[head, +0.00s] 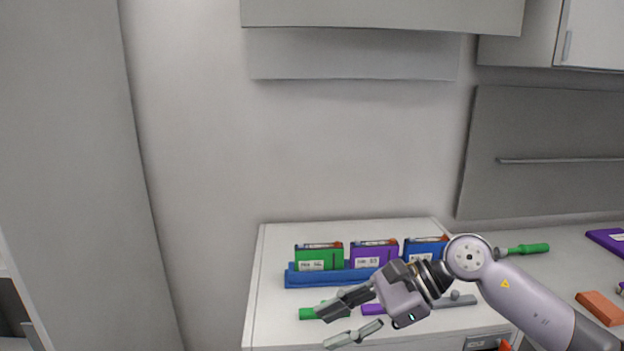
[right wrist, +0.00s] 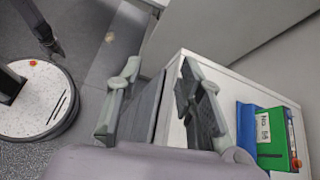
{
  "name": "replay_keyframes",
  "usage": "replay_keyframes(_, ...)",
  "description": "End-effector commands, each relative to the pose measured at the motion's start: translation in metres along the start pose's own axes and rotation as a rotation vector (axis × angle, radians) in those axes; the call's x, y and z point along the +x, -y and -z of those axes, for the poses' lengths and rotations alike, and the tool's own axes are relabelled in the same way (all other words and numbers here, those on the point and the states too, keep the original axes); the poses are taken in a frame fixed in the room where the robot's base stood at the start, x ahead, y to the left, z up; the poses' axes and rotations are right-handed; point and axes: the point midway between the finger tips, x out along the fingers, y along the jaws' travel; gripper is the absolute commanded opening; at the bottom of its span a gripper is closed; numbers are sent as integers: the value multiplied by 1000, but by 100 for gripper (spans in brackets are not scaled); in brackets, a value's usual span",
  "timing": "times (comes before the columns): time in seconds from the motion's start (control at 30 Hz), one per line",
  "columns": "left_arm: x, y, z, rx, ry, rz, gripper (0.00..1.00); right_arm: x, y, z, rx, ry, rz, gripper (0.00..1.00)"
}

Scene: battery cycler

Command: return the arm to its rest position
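My right gripper (head: 327,328) is open and empty, tilted down to the left over the front part of the white cabinet top (head: 275,245). In the right wrist view its two fingers (right wrist: 160,85) stand wide apart, with only the cabinet's edge and floor showing between them. My right arm reaches in from the lower right. My left gripper is not in the head view. A dark gripper-like part (right wrist: 50,42), perhaps my left gripper, hangs at the upper left of the right wrist view; its fingers are too small to judge.
A blue rack (head: 300,281) holds a green pack (head: 318,258), a purple pack (head: 373,253) and a blue pack (head: 422,247) behind the gripper. A green-handled tool (head: 528,249) and an orange block (head: 600,307) lie on the right counter. The cabinet top's left front is clear.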

Motion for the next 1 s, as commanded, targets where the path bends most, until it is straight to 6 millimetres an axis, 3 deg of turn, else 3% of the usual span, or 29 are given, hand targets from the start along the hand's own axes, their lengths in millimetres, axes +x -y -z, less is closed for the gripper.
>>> replay_keyframes(0.03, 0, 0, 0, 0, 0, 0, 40, 19, -6, -23, 76, 149, 19, 35)
replay_keyframes(0.1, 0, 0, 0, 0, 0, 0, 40, 29, -6, -55, 201, 349, 59, 35)
replay_keyframes(0.2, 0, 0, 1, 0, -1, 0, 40, 27, 1, -90, 415, 627, 114, 35)
replay_keyframes(0.3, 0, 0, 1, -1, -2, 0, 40, 10, 14, -106, 669, 893, 167, 35)
replay_keyframes(0.37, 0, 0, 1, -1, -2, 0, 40, -4, 23, -105, 833, 1044, 200, 35)
replay_keyframes(0.47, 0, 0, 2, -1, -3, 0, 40, -28, 38, -82, 1129, 1281, 259, 35)
replay_keyframes(0.57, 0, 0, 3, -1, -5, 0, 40, -48, 46, -38, 1444, 1497, 329, 35)
replay_keyframes(0.63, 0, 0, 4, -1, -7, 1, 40, -56, 43, 4, 1672, 1636, 388, 35)
replay_keyframes(0.73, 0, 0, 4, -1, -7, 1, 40, -59, 24, 71, 2007, 1813, 490, 35)
replay_keyframes(0.83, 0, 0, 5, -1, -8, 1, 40, -52, -14, 138, 2337, 1956, 620, 35)
replay_keyframes(0.87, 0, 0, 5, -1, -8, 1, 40, -48, -28, 156, -2325, -1905, -635, 35)
replay_keyframes(1.0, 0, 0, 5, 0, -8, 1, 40, -26, -105, 220, -2061, -1535, -654, 35)
